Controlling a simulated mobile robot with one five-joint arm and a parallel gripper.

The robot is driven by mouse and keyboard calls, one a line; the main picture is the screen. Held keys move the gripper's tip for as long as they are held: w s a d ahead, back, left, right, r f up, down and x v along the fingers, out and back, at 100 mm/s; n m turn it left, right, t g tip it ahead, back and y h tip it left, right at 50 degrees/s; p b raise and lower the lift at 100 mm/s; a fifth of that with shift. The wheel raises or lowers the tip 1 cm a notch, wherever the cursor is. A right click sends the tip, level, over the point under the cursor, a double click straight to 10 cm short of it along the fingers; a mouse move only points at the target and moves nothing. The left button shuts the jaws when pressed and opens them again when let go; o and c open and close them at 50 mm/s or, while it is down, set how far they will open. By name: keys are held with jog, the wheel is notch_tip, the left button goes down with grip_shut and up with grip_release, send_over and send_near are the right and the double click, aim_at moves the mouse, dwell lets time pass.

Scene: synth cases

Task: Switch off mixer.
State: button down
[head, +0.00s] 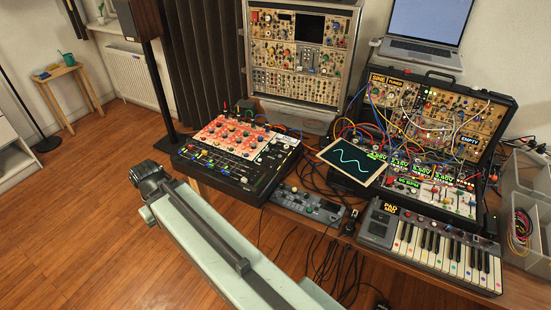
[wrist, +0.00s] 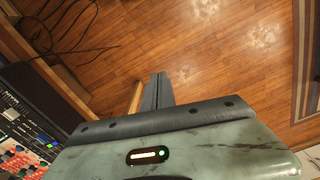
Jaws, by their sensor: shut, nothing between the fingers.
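The mixer (head: 228,172) is a black desk unit with a red-orange upper panel and many coloured knobs and lit buttons. It sits at the left end of the wooden table in the head view. Part of it also shows at the left edge of the wrist view (wrist: 18,130). My gripper (wrist: 161,76) is shut and empty, with bare floor behind its fingers, to the right of the mixer in the wrist view. In the head view my arm crosses the lower middle, and its dark far end is left of the mixer, apart from it. The fingers cannot be made out there.
A small grey device (head: 307,204), a keyboard (head: 430,240) and a patched synth case (head: 440,115) share the table (head: 385,262). Loose cables hang at its front. A speaker (head: 139,18) on a stand is behind the mixer. The floor at left (head: 80,230) is clear.

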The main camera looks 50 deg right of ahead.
jog(key=w+d+f+n+t+y+b, duration=0.25)
jog(key=d+y+b, duration=0.25)
jog(key=d, duration=0.7)
jog(key=s+d+r+t+b, duration=0.1)
jog(key=s+d+t+b, duration=0.1)
jog(key=d, duration=0.6)
jog(key=s+d+r+n+t+b, duration=0.1)
jog(key=s+d+r+t, duration=0.1)
jog(key=d, duration=0.6)
jog(key=s+d+r+n+t+y+b, duration=0.1)
jog(key=d+t, duration=0.3)
jog(key=d, duration=0.4)
jog(key=shift+s+r+n+t+b, duration=0.25)
jog(key=shift+s+r+t+b, duration=0.15)
jog(key=shift+r+b, duration=0.35)
jog(key=s+d+r+t+h+b, duration=0.2)
jog(key=s+d+t, duration=0.1)
jog(key=s+d, duration=0.6)
jog(key=d, duration=0.3)
jog(key=shift+s+r+m+h, duration=0.25)
jog(key=shift+r+m+h, duration=0.05)
jog(key=shift+r+m, duration=0.1)
jog(key=shift+t, duration=0.25)
